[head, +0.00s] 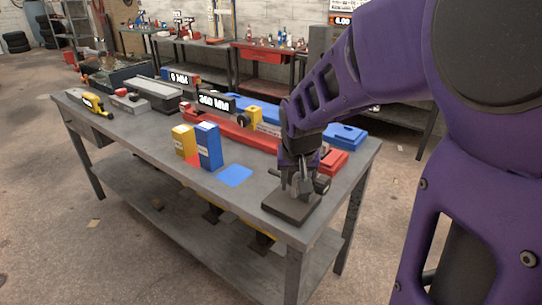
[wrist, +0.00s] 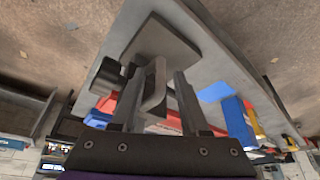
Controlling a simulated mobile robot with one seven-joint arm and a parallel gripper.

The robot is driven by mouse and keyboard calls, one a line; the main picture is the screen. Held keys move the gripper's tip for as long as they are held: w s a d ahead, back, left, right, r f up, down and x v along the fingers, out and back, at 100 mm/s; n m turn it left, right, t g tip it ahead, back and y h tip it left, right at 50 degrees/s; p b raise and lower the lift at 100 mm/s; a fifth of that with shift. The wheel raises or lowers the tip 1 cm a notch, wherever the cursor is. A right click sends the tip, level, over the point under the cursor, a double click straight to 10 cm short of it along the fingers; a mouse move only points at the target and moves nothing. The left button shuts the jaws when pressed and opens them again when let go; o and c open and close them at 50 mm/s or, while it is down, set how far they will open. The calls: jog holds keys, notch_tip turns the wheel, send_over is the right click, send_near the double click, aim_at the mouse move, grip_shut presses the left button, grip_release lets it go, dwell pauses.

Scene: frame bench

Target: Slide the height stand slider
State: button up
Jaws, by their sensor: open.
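The height stand has a flat dark base (head: 291,208) at the near right corner of the bench. The base shows in the wrist view (wrist: 165,42) beyond my fingers. A black knob (head: 322,184) sticks out to the right of the stand; it shows at the left in the wrist view (wrist: 107,76). A grey upright part (wrist: 152,92), which may be the slider or post, stands between my fingers. My gripper (head: 297,180) points down over the stand and is open around this part in the wrist view (wrist: 160,80). My arm hides much of the stand in the head view.
A blue box (head: 208,146) and a yellow box (head: 183,141) stand left of the stand, near a blue pad (head: 235,176). A long red tool (head: 230,130) lies behind. The bench's front edge is close to the stand.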

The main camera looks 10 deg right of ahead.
jog(key=shift+f, duration=0.1)
jog(key=shift+c, duration=0.2)
grip_shut()
jog(key=shift+a, duration=0.1)
dwell(1.2)
